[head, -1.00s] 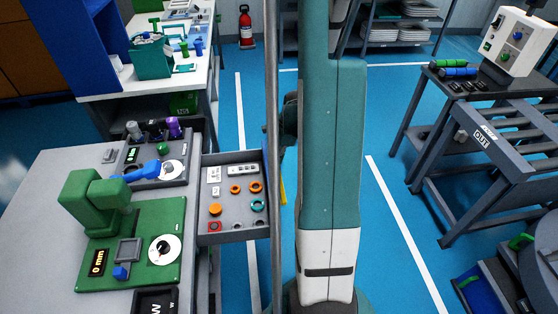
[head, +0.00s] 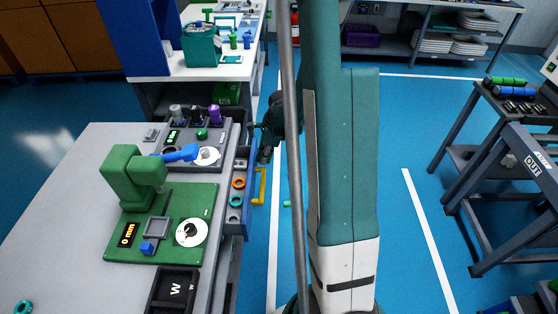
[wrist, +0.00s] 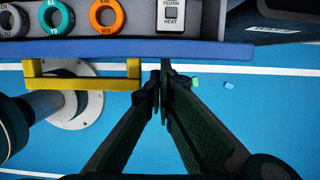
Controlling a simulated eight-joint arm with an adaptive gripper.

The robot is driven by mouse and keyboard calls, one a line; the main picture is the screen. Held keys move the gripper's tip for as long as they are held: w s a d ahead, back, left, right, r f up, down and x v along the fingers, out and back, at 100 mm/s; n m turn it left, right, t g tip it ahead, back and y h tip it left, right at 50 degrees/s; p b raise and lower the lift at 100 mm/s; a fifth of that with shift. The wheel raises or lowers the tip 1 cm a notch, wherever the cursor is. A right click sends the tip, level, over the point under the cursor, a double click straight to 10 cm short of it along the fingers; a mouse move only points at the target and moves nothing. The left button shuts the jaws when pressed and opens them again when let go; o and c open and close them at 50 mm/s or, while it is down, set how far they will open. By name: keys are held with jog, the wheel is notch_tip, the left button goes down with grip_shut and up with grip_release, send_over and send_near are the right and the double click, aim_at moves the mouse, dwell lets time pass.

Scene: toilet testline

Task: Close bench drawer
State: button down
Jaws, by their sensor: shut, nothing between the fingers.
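The bench drawer (head: 247,215) is partly out from the right side of the grey bench, with a narrow strip of its inside showing. Its blue front (wrist: 200,51) and yellow handle (head: 261,187) face the aisle; the handle also shows in the wrist view (wrist: 85,84). Orange and teal rings lie inside it. My gripper (wrist: 160,75) is shut and empty. Its fingertips are at the blue front, just right of the handle in the wrist view; I cannot tell whether they touch it. In the head view the gripper (head: 264,152) is partly dark and hard to make out.
The grey bench (head: 80,200) carries a green test device (head: 140,180) and a dial panel. A white table (head: 190,68) stands behind. A dark frame marked OUT (head: 535,165) stands at right. The blue floor between is mostly clear, with small pieces (wrist: 195,82) on it.

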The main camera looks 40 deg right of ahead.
jog(key=w+a, duration=0.5)
jog(key=shift+w+a, duration=0.35)
jog(key=shift+w, duration=0.05)
jog(key=shift+w+a, duration=0.1)
jog(key=shift+w, duration=0.05)
jog(key=shift+s+d, duration=0.5)
jog(key=shift+s, duration=0.05)
jog(key=s+d+r+p, duration=0.2)
jog(key=s+d+r, duration=0.2)
jog(key=r, duration=0.5)
jog(key=shift+r, duration=0.35)
jog(key=shift+d, duration=0.1)
